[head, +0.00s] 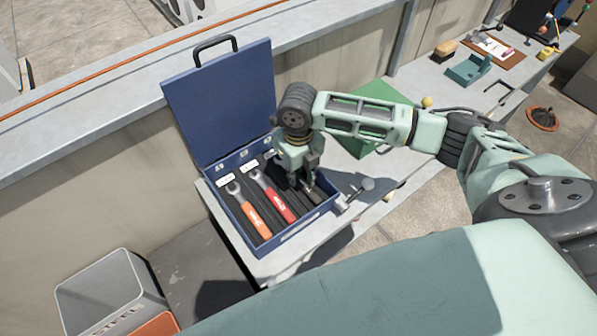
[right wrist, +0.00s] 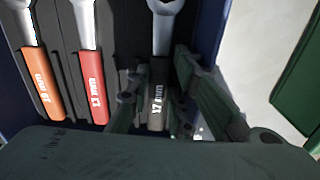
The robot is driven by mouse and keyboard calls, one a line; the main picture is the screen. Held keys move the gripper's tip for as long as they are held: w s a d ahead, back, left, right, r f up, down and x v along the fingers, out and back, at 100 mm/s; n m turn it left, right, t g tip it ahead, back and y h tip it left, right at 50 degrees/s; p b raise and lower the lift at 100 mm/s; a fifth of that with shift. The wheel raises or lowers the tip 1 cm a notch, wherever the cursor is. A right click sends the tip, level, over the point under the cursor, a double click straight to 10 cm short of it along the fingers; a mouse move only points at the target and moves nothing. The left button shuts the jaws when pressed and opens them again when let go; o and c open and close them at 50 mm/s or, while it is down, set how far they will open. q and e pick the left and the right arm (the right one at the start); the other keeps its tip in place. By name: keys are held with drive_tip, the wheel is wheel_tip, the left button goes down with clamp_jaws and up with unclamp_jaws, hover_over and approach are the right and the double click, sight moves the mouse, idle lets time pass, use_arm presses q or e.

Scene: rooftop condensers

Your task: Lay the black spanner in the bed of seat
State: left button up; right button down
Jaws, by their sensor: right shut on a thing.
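The black spanner (right wrist: 158,85), marked 17 mm, is between the fingers of my right gripper (right wrist: 155,112) in the right wrist view. In the head view my right gripper (head: 305,183) reaches down into the right part of the open blue case (head: 287,238), shut on the spanner's dark handle (head: 320,194). An orange spanner (head: 255,215) and a red spanner (head: 275,195) lie in dark beds to its left. The spanner is at the rightmost bed; I cannot tell whether it touches the bottom. My left gripper is not in view.
The case lid (head: 220,100) stands open at the back. A grey-headed tool (head: 357,193) lies right of the case. A green box (head: 385,101) stands behind my right arm. A grey bin (head: 108,292) stands below, left of the bench.

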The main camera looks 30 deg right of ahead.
drive_tip(key=c, duration=1.5)
unclamp_jaws()
drive_tip(key=shift+r, duration=0.1)
drive_tip(key=shift+r, duration=0.3)
drive_tip(key=r, duration=1.1)
drive_tip(key=shift+s+a+r, duration=0.1)
drive_tip(key=shift+a+r, duration=0.05)
drive_tip(key=shift+a, duration=0.15)
